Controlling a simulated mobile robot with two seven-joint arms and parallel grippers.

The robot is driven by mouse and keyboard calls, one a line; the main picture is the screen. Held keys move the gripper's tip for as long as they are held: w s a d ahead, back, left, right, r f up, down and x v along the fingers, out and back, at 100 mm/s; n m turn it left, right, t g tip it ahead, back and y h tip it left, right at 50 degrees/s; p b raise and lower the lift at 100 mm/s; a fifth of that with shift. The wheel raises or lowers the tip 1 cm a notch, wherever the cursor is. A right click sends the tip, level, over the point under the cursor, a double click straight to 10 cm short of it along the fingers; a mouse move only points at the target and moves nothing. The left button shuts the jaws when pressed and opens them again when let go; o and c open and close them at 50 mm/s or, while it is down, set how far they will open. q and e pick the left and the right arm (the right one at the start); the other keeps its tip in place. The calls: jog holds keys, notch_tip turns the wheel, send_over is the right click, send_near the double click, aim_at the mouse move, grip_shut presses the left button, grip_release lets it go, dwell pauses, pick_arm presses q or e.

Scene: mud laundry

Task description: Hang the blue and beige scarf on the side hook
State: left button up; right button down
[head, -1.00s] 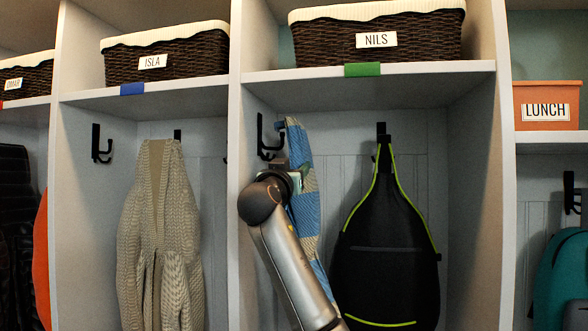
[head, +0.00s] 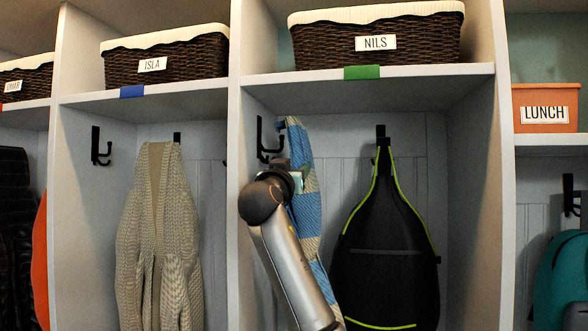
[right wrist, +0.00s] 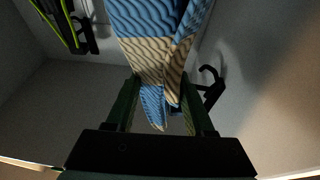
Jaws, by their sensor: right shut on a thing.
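The blue and beige scarf (head: 306,195) hangs in the cubby under the NILS basket, partly hidden behind my right arm. In the right wrist view the scarf (right wrist: 150,60) runs down between the fingers of my right gripper (right wrist: 162,112), which is shut on it. The black side hook (head: 268,138) is on the cubby's left wall, just left of the scarf's top; the two look close, and I cannot tell whether they touch. The hook (right wrist: 210,88) also shows right of the fingers in the right wrist view. In the head view the right gripper (head: 290,178) is largely hidden by its wrist. My left gripper is not in view.
A black bag with green trim (head: 388,240) hangs from the back hook (head: 381,135) to the right. A knitted cardigan (head: 158,235) hangs in the left cubby. The NILS basket (head: 376,35) sits on the shelf above. A divider panel (head: 235,200) stands left of my arm.

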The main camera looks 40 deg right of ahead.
jog(key=shift+f, duration=0.25)
dwell(0.3)
jog(key=shift+f+b, duration=0.35)
jog(key=shift+b, duration=0.2)
jog(key=shift+f, duration=0.2)
dwell(0.6)
jog(key=shift+f+b, duration=0.35)
jog(key=shift+b, duration=0.05)
